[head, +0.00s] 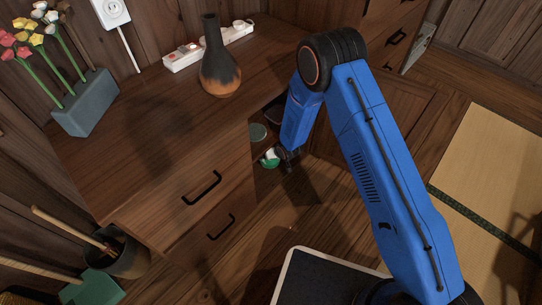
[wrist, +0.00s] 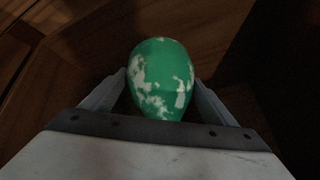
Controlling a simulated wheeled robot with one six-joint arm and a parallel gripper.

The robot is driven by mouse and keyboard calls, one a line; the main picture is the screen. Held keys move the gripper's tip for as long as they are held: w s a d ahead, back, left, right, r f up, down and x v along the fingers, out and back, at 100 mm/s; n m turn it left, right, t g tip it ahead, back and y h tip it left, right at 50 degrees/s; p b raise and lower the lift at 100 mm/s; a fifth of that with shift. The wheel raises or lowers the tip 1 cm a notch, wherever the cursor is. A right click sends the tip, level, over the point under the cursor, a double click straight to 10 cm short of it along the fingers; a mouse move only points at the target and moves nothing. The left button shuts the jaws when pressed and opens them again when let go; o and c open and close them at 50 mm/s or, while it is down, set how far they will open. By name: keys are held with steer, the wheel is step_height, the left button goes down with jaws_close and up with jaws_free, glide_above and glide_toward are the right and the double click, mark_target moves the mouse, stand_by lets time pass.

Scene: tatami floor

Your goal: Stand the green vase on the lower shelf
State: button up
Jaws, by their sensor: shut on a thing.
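The green vase (head: 270,161), green with white patches, is at the open side of the cabinet in the head view. My gripper (head: 285,156) is shut on it. In the wrist view the vase (wrist: 160,75) fills the space between the two fingers of my gripper (wrist: 160,92), with dark wood behind it. The cabinet's open shelf space lies right of the drawers, in shadow and partly behind my arm. I cannot tell the lower shelf's surface clearly, nor whether the vase touches it.
On the cabinet top (head: 160,130) stand a dark orange-brown vase (head: 219,70), a power strip (head: 200,50) and a flower planter (head: 86,103). A bin (head: 125,255) stands at lower left. Tatami (head: 500,150) lies at right.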

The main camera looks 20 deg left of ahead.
steer(key=shift+w+a+f, duration=0.1)
steer(key=shift+a+f, duration=0.05)
steer(key=shift+f, duration=0.15)
steer(key=o, duration=1.4)
steer(key=v, duration=0.5)
steer(key=shift+r, duration=0.3)
steer(key=s+d, duration=0.2)
steer(key=d, duration=0.1)
steer(key=s+d, duration=0.5)
steer(key=d, duration=0.1)
steer(key=shift+s+d+f, duration=0.15)
steer(key=shift+s+d, duration=0.05)
steer(key=shift+d, duration=0.1)
